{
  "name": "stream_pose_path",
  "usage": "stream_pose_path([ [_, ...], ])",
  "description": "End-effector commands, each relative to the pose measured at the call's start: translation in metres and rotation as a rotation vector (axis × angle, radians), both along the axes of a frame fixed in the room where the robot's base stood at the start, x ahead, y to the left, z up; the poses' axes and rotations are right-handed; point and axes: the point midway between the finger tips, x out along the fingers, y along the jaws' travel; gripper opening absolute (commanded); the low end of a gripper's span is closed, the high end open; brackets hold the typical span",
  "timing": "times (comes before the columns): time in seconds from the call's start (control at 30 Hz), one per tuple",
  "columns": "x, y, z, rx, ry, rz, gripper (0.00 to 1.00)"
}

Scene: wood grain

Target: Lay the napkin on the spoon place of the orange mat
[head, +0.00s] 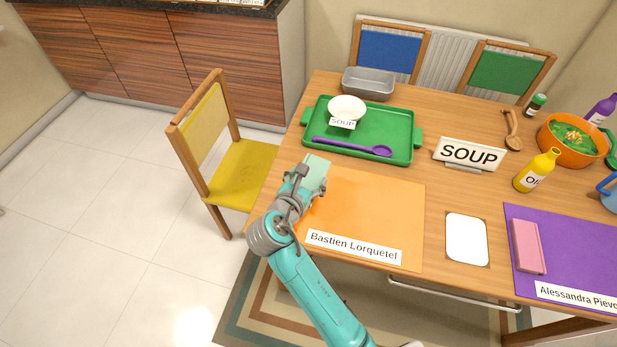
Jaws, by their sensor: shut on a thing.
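My gripper (304,181) is over the upper left corner of the orange mat, shut on a pale green napkin (317,168). The napkin sticks out past the fingers toward the green tray. I cannot tell whether it touches the mat or hangs above it. The orange mat (375,215) lies at the table's front edge, with the name label "Bastien Lorquetel" (352,246) along its front. The rest of the mat that shows is bare. My gripper and arm hide its left edge. No spoon place marking shows on it.
A green tray (400,124) with a white bowl (347,108) and a purple spoon (352,147) lies just behind the mat. A "SOUP" sign (469,154) and a white card (466,240) are to the right. A purple mat (590,252) bears a pink napkin (527,247).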

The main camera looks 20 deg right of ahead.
Motion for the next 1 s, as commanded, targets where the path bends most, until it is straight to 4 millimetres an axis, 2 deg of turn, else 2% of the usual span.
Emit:
stream_pose_path([
  [0.23,0.0,0.0,-0.008,0.002,-0.002,0.0,0.27],
  [0.7,0.0,0.0,-0.054,0.003,-0.001,0.0,0.27],
  [1.0,0.0,0.0,-0.068,0.003,-0.003,-0.001,0.27],
])
